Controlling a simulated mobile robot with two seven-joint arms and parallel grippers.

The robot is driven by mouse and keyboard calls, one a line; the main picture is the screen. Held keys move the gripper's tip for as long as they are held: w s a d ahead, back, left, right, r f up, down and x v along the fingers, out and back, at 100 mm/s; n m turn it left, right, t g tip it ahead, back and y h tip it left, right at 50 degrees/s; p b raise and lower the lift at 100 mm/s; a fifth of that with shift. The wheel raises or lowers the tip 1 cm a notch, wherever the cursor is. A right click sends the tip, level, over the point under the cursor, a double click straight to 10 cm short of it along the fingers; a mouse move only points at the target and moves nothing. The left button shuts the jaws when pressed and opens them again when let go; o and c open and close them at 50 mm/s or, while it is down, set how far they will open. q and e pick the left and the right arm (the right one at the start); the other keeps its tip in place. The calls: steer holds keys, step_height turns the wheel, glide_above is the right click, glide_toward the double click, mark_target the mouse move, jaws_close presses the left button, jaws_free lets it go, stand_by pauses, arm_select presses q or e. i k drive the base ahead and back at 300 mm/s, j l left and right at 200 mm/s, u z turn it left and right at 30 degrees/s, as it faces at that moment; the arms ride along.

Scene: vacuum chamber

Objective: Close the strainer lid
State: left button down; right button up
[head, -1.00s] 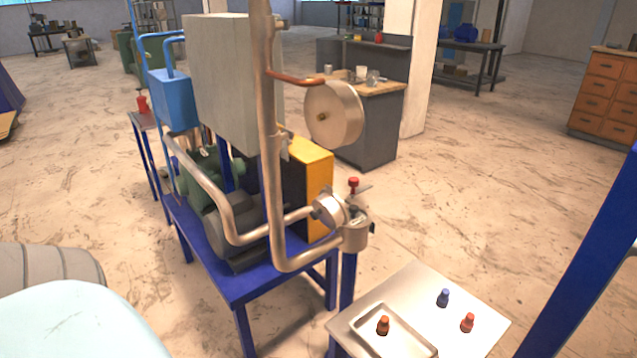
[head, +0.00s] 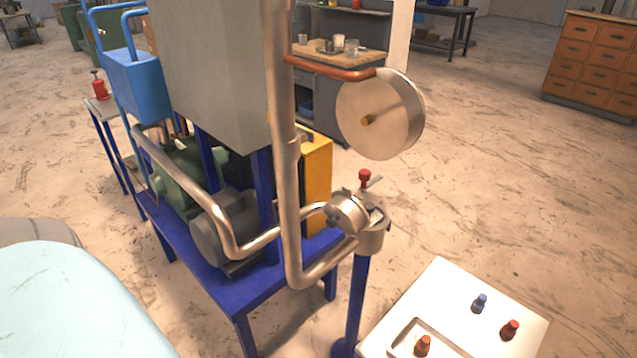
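The strainer looks to be the small metal pot (head: 371,238) on a blue post, at the end of the bent pipe right of the middle. A round metal lid (head: 346,213) stands tilted up at the pot's left side, so the pot looks open. A red knob (head: 364,176) with a small lever stands at the top of the pot. The inside of the pot is too small to make out. Neither of my grippers is in view.
A blue frame table (head: 235,285) carries the pump and pipes left of the strainer. A large metal disc (head: 380,115) hangs above it. A pale side table (head: 440,290) with a tray and red and blue small parts stands at the lower right. Floor is open to the right.

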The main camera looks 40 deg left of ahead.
mark_target(344, 212)
steer(key=j, duration=0.7)
steer(key=i+j, duration=0.1)
steer(key=j, duration=0.6)
